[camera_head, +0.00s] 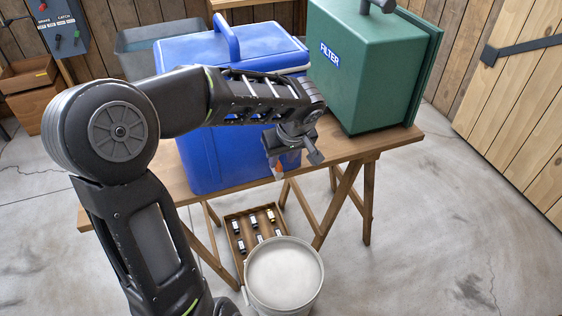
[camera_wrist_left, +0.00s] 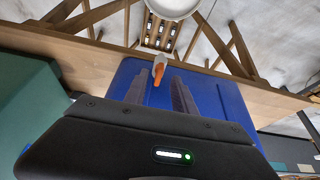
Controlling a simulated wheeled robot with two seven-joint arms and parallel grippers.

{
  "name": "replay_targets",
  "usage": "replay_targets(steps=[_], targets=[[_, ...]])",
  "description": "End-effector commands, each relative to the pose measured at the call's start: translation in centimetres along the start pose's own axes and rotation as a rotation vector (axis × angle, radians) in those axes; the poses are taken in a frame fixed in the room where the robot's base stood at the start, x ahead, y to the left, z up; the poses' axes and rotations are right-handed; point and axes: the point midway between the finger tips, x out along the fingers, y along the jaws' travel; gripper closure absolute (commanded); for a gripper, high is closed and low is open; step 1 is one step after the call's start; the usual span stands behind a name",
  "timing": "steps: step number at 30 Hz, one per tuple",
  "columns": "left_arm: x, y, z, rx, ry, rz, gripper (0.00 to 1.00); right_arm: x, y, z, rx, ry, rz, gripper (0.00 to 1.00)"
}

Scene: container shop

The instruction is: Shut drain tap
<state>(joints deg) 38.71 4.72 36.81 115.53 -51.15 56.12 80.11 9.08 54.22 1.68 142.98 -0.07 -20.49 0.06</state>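The drain tap shows as a small orange part (camera_head: 279,172) low on the front of the blue cooler (camera_head: 205,160), just below my left gripper (camera_head: 293,158). In the left wrist view, the orange tap handle (camera_wrist_left: 159,68) sticks out from the blue cooler wall between the two dark fingers of my left gripper (camera_wrist_left: 160,76). The fingers are apart, with a gap on both sides of the handle; I see no clear contact. My left arm and gripper hide part of the cooler and the tap body. My right gripper is not in view.
A wooden trestle table (camera_head: 395,137) bears the cooler and a green filter box (camera_head: 362,75) to its right. A white bucket (camera_head: 250,300) and a wooden tray (camera_head: 231,226) with several small items stand on the floor below. Open floor lies to the right.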

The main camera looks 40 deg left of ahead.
Motion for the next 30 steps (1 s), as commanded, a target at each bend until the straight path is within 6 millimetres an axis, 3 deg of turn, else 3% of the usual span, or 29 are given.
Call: replay_targets(steps=[6, 17, 28, 30], targets=[[2.8, 0.1, 0.1, 0.002, -0.001, 0.001, 0.68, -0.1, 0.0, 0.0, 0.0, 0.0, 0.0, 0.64], [3.3, 0.1, 0.1, 0.001, 0.0, 0.002, 0.69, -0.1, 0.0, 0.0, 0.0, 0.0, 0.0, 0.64], [3.3, 0.1, 0.0, 0.001, 0.0, 0.002, 0.99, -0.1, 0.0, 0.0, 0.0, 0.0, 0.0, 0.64], [3.3, 0.1, 0.0, 0.001, 0.0, 0.002, 1.0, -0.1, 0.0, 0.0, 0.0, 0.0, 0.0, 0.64]])
